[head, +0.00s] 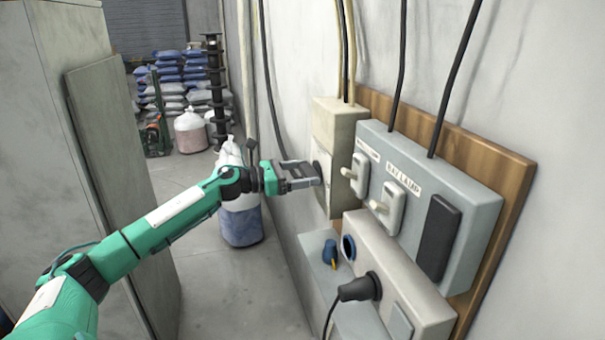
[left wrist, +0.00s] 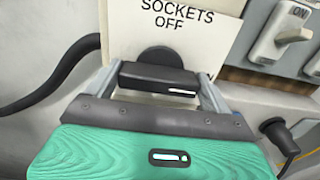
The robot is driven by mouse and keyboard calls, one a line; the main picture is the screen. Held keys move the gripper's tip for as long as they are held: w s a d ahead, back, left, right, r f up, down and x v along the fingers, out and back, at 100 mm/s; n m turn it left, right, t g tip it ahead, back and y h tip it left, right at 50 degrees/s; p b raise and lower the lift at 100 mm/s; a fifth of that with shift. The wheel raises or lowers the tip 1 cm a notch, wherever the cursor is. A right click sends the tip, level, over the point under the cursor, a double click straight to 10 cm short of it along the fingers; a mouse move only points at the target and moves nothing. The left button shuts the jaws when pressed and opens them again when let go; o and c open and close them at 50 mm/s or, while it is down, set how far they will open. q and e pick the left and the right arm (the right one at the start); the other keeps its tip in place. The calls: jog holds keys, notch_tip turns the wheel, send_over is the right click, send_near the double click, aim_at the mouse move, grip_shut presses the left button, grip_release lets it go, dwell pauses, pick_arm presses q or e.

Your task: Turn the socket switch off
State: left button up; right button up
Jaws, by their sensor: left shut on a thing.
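The socket switch is a beige box (head: 338,122) on the wall board, with a dark rotary knob on its front. In the left wrist view its plate (left wrist: 205,38) reads "SOCKETS OFF", and the knob's dark round base (left wrist: 160,55) shows below the words. My left gripper (head: 316,174) reaches in from the left, up against the box front. In the left wrist view its two grey fingers (left wrist: 160,88) are shut on the knob's black bar (left wrist: 150,76), which lies nearly level between them with a white mark near its right end. The fingers partly hide the plate's lower lettering. My right gripper is not in view.
Right of the box, a grey panel (head: 455,190) carries two pale lever switches, one labelled "BAY LAMP" (head: 394,208). Below, a socket box (head: 415,290) holds a black plug (head: 360,290). A tall grey cabinet (head: 60,150) stands left. A sack (head: 240,215) stands behind my arm.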

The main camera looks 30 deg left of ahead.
pick_arm(q)
jog(key=shift+n, duration=1.2)
jog(key=n, duration=0.2)
jog(key=shift+a+n+p, duration=0.1)
jog(key=shift+n+p, duration=0.2)
jog(key=shift+p, duration=0.05)
jog(key=n+p, duration=0.1)
jog(key=n, duration=0.3)
jog(key=shift+w+n+p, duration=0.15)
jog(key=shift+n+p, duration=0.15)
jog(key=shift+p, duration=0.05)
jog(key=n+p, duration=0.2)
jog(key=n, duration=0.3)
jog(key=shift+a+p, duration=0.1)
jog(key=shift+p, duration=0.3)
jog(key=shift+f+n+p, duration=0.2)
jog(key=shift+n+p, duration=0.6)
jog(key=shift+n, duration=0.8)
